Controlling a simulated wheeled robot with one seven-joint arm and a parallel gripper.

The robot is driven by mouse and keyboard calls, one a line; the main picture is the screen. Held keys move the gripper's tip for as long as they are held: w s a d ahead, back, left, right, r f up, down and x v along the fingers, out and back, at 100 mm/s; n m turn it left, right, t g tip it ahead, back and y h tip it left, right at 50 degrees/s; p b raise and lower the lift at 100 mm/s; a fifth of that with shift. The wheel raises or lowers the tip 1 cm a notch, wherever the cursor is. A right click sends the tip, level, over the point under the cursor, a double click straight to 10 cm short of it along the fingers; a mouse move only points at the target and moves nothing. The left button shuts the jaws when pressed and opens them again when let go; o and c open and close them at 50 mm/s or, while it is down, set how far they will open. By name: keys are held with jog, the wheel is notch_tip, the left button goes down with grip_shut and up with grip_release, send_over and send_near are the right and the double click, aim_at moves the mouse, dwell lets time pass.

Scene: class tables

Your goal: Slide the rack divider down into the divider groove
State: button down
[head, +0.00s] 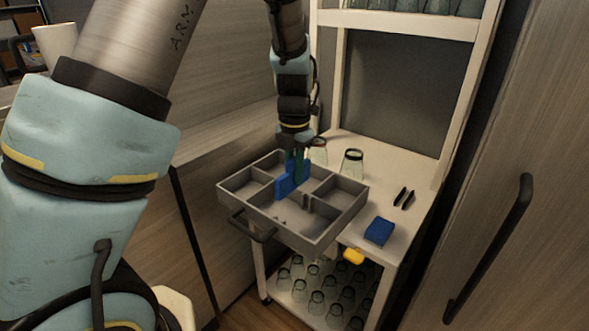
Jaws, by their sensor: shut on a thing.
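The rack divider (286,185) is a blue upright plate. My gripper (297,165), with dark green fingers, points down and is shut on it. The divider is over the grey tray (320,240), around the middle of its compartments. The tray has grey inner walls and small upright posts (306,202) right of the divider, which may frame the divider groove. I cannot tell whether the divider's lower edge touches the tray or is seated in a groove.
The tray stands on a white cart (410,228), its handle (252,226) facing front left. Glasses (352,163) stand behind it. A blue block (379,231), two black strips (404,198) and a yellow item (353,257) are at right. Several glasses fill the lower shelf.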

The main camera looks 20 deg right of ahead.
aim_at(295, 188)
jog(key=shift+f+b, duration=1)
jog(key=shift+f, duration=1.4)
jog(key=shift+p, duration=1.15)
jog(key=shift+f+b, duration=1.5)
jog(key=shift+f, duration=1.9)
jog(key=c, duration=0.8)
grip_release()
jog(key=shift+o, duration=0.2)
jog(key=shift+r, duration=0.1)
notch_tip(295, 188, up, 11)
jog(key=shift+f+b, duration=0.15)
jog(key=shift+b, duration=0.45)
